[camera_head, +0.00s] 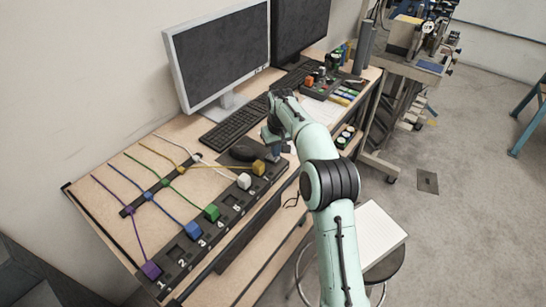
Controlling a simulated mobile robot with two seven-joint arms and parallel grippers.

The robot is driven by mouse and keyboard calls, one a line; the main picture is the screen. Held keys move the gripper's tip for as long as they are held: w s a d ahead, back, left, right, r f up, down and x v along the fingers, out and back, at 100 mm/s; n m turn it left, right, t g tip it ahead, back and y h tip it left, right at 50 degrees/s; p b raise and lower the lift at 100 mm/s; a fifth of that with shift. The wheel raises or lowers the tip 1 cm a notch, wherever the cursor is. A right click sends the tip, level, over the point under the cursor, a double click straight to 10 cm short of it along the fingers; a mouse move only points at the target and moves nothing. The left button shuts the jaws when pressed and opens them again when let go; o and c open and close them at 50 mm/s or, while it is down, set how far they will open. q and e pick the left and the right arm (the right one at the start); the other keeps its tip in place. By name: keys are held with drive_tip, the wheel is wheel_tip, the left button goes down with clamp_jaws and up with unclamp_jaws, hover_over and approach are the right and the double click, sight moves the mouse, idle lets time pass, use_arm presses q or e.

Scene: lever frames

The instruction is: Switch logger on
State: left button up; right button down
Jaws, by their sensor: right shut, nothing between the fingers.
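I cannot tell which item is the logger, and no label for it is readable. A black numbered strip (173,257) lies along the desk's front edge. On it are a purple block (151,270), a blue block (192,230), a green block (212,212), a white block (244,181) and a yellow block (258,168), each with a cable of its colour running back to a thin black bar (127,211). My right gripper (276,151) is shut and empty, pointing down just beyond the yellow block. Whether it touches anything below is hidden. My left gripper is out of view.
A control box with coloured buttons (318,82) is farther right. A stool (381,268) with a white pad (374,235) stands in front of the desk.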

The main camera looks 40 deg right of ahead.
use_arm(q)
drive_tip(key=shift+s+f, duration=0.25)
use_arm(e)
drive_tip(key=shift+f, duration=0.9)
idle(0.6)
drive_tip(key=shift+w+r+p, duration=0.15)
drive_tip(key=shift+r+p, duration=0.65)
drive_tip(key=shift+r, duration=2.35)
drive_tip(key=shift+s+r, duration=0.2)
drive_tip(key=shift+r, duration=0.25)
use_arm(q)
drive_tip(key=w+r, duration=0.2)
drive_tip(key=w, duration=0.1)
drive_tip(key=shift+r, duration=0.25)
use_arm(e)
drive_tip(key=shift+w, duration=0.1)
